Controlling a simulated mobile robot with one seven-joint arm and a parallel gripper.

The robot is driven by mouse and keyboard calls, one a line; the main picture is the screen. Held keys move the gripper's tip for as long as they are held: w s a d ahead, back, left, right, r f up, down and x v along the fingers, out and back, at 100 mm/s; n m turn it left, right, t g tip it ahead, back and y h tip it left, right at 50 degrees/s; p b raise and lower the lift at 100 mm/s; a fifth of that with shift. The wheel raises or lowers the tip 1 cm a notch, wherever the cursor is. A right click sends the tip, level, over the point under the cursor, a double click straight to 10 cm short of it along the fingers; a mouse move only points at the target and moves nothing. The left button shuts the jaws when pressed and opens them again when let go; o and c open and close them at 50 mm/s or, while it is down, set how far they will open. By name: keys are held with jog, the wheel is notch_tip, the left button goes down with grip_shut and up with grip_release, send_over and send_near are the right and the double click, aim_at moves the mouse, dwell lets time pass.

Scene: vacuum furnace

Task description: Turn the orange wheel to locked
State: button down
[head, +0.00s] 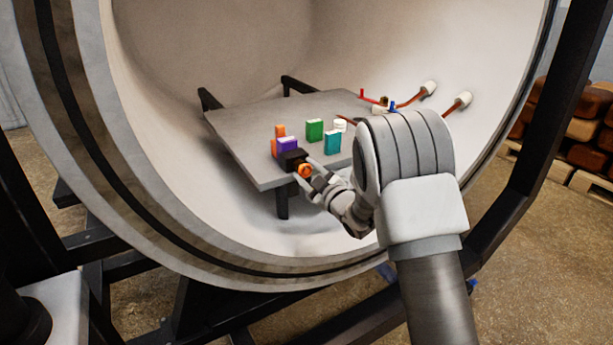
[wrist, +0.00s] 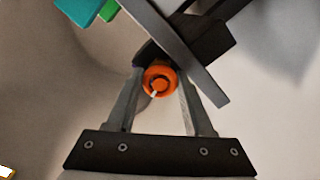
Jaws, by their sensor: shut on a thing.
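The orange wheel (head: 305,171) is a small round knob on the front of a black block (head: 292,158) at the near edge of the grey table. In the wrist view the orange wheel (wrist: 160,82) faces me, with a small white mark at its lower left. My gripper (head: 308,174) reaches it from the right. In the wrist view the fingers of my gripper (wrist: 160,88) stand on both sides of the wheel and are shut on it. The wheel's lock state cannot be read from these frames.
The grey table (head: 235,125) stands inside a round white chamber. A purple block (head: 287,145), an orange block (head: 280,131), a green block (head: 315,130) and a teal block (head: 333,142) stand on it. Its left part is clear. The chamber's thick rim (head: 120,185) surrounds the opening.

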jog(key=shift+m+b, duration=0.3)
jog(key=shift+m, duration=1)
jog(key=shift+c, duration=1.4)
grip_release()
jog(key=p+v, duration=0.2)
jog(key=v, duration=1.5)
jog(key=shift+s+d, duration=0.2)
